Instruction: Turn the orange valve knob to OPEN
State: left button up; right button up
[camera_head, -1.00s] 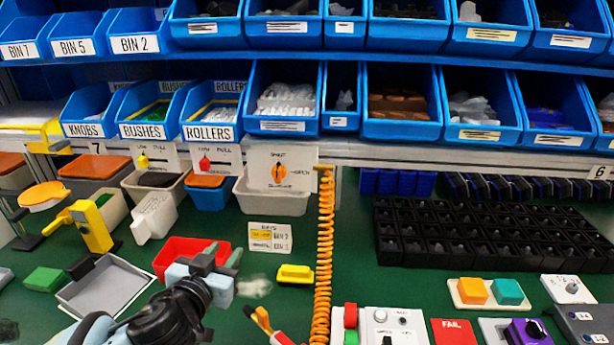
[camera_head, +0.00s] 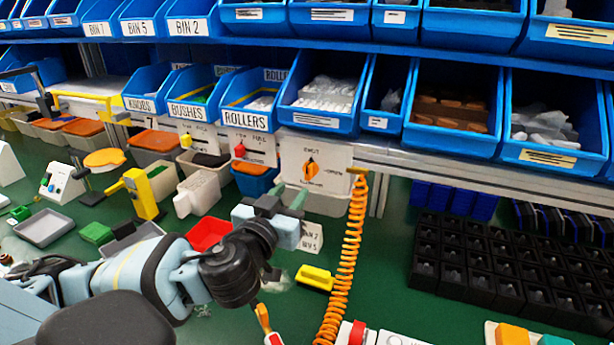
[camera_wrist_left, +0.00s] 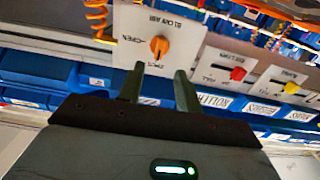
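The orange valve knob (camera_head: 311,168) sits on a white plate (camera_head: 340,157) below the blue bins, left of a coiled orange hose. SHUT is printed above it and OPEN to its right; its long axis looks roughly upright, towards SHUT. My left gripper (camera_head: 285,200) is in front of and just below the plate, apart from the knob. In the left wrist view the knob (camera_wrist_left: 160,46) appears upside down, beyond the tips of my left gripper (camera_wrist_left: 158,74). Its two fingers are spread with nothing between them. My right gripper is not in view.
The coiled orange hose (camera_head: 347,265) hangs just right of the plate. Red (camera_head: 239,150) and yellow (camera_head: 186,140) pull handles are on plates to the left. A yellow block (camera_head: 314,278) lies on the green bench.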

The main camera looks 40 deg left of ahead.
aim_at(307, 173)
pick_arm(q)
jog(key=shift+p+x, duration=0.4)
jog(key=shift+x, duration=3.35)
jog(key=shift+d, duration=0.1)
grip_shut()
